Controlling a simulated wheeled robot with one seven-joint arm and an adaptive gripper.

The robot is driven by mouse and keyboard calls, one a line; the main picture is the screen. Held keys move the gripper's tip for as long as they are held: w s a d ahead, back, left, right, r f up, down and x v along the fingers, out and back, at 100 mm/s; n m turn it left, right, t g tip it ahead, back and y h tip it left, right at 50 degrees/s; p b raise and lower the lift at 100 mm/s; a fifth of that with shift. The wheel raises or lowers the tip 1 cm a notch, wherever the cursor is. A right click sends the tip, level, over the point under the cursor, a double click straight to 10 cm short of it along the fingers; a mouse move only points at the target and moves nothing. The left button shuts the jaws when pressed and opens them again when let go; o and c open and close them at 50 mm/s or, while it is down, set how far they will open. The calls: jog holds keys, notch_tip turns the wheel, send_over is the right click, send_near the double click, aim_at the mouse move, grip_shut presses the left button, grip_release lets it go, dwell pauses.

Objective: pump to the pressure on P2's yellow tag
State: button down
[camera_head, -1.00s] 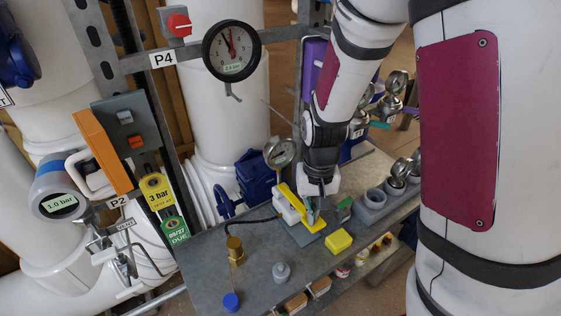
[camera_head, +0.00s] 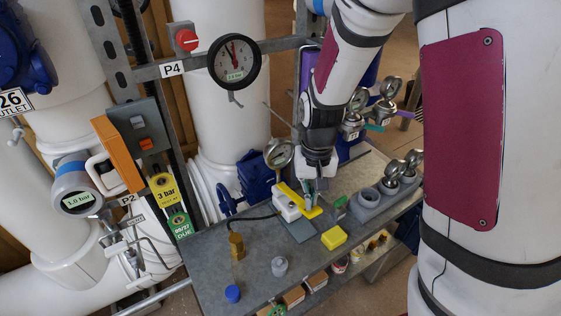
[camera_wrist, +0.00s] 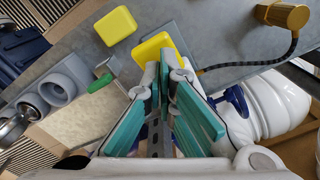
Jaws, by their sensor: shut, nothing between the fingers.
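The hand pump (camera_head: 290,203) stands on the bench, with a white body, a yellow lever (camera_head: 297,199) and a round dial gauge (camera_head: 279,154) too small to read. My gripper (camera_head: 308,199) is shut and empty, pointing down by the lever's outer part. The wrist view shows its teal fingertips (camera_wrist: 167,75) close together at the yellow lever end (camera_wrist: 157,47); touching cannot be told. At left, P2's grey gauge (camera_head: 76,200) reads 1.0 bar. The yellow tag (camera_head: 164,188) near the P2 label (camera_head: 128,199) says 3 bar.
A black hose (camera_wrist: 245,65) joins the pump to a brass fitting (camera_head: 236,245). A yellow block (camera_head: 333,237), grey cap (camera_head: 279,266) and blue cap (camera_head: 232,294) stand on the bench (camera_head: 200,250). A grey holder (camera_head: 372,203) with gauges lies right; the P4 dial (camera_head: 234,62) hangs behind.

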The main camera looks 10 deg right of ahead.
jog(key=shift+f+b, duration=1.05)
jog(key=shift+f, duration=1.45)
jog(key=shift+r+p, duration=1.55)
jog(key=shift+r, duration=1.05)
jog(key=shift+f+b, duration=1.1)
jog(key=shift+f, duration=1.55)
jog(key=shift+r+p, duration=1.1)
jog(key=shift+r, duration=0.8)
jog(key=shift+r+p, duration=0.35)
jog(key=shift+r, duration=0.4)
jog(key=shift+r+p, duration=0.9)
jog(key=shift+r, duration=1.15)
